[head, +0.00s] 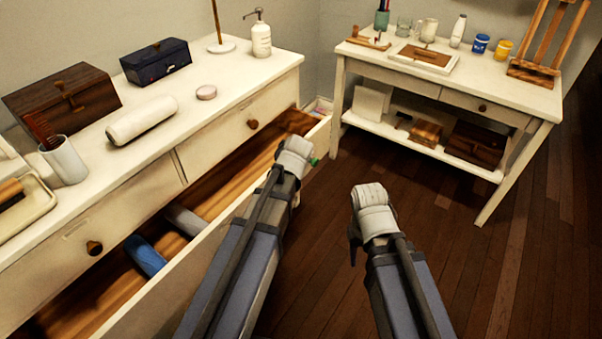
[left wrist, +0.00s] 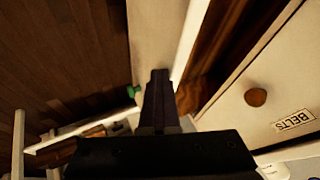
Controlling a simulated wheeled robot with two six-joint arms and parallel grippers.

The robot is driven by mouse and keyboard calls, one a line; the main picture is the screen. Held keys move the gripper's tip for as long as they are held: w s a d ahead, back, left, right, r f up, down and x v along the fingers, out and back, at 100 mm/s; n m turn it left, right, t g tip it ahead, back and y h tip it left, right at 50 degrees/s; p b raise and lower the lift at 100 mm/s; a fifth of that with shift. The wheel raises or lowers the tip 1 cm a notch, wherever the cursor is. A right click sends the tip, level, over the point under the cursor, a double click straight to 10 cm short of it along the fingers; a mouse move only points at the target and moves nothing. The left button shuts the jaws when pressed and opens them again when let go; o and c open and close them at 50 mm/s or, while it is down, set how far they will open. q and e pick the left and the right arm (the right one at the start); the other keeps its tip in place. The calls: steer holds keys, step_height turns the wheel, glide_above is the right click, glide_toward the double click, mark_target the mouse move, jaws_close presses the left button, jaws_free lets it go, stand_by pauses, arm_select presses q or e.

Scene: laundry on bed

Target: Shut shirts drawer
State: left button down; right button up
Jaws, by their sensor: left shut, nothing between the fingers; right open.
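A long lower drawer (head: 215,228) of the white dresser stands pulled out. Its wooden inside shows, with a blue rolled item (head: 146,256) and a grey one (head: 185,219) in it. Its label is not visible, so I cannot read whether it says shirts. My left gripper (head: 295,152) is near the drawer front's right part in the head view. In the left wrist view its shut, empty fingers (left wrist: 158,85) overlap the cream drawer front (left wrist: 152,35); contact cannot be told. My right gripper (head: 372,200) is open over the floor, right of the drawer.
The upper drawers are closed; one has a round knob (left wrist: 256,97) and a BELTS label (left wrist: 294,120). A small green object (left wrist: 134,90) shows beside the drawer front. A white worktable (head: 450,80) stands at the back right. Dark wooden floor (head: 480,275) lies clear at the right.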

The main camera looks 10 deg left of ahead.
arm_select(q)
steer(key=w+a, duration=0.4)
steer(key=a, duration=0.7)
steer(key=shift+w, duration=0.3)
